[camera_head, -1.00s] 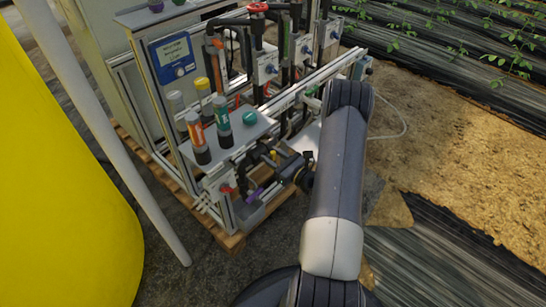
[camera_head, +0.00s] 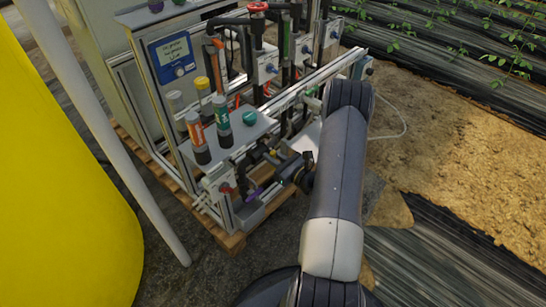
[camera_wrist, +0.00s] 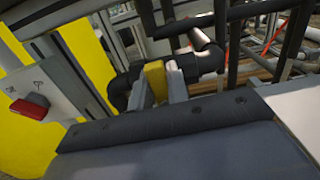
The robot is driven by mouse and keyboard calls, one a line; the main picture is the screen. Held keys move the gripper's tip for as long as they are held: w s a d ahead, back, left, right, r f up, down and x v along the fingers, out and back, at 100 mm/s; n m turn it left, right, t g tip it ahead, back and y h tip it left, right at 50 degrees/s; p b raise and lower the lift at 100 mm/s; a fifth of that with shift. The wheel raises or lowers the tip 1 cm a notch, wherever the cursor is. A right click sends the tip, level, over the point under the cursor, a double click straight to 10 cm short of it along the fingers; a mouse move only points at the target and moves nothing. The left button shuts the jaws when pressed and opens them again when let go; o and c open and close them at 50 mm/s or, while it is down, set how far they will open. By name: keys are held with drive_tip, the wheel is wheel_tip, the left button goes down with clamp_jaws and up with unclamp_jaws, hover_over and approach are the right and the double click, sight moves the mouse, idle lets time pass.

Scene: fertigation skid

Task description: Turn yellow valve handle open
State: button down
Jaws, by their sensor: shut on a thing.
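The yellow valve handle (camera_wrist: 155,80) stands in the middle of the wrist view, in front of a black pipe fitting. My gripper (camera_wrist: 157,86) has one grey finger on each side of the handle and is shut on it. In the head view my gripper (camera_head: 277,161) is at the low black pipework on the front of the skid. The handle is too small and too covered there to make out its angle.
A red knob (camera_wrist: 30,107) on a grey panel is left of my gripper; a purple handle (camera_head: 255,194) sits low on the skid front. Bottles (camera_head: 222,122) stand on a shelf above. A big yellow tank (camera_head: 60,190) is at left. Sandy ground (camera_head: 450,150) at right is open.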

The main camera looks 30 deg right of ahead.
sight(261, 159)
drive_tip(key=n+b, duration=0.3)
drive_tip(key=b, duration=0.1)
drive_tip(key=a+f+n+b, duration=0.1)
drive_tip(key=n+b, duration=0.6)
drive_tip(key=b, duration=0.2)
drive_tip(key=shift+s+a+f+n, duration=0.3)
drive_tip(key=shift+a, duration=0.05)
drive_tip(key=n+b, duration=0.2)
drive_tip(key=n, duration=0.1)
drive_tip(key=shift+s+a+f, duration=0.1)
drive_tip(key=shift+a, duration=0.05)
drive_tip(key=shift+f+n, duration=0.25)
drive_tip(key=shift+n, duration=1.85)
drive_tip(key=c, duration=1.4)
unclamp_jaws()
drive_tip(key=shift+o, duration=0.2)
drive_tip(key=p+v, duration=0.2)
drive_tip(key=v, duration=0.8)
drive_tip(key=shift+s, duration=0.4)
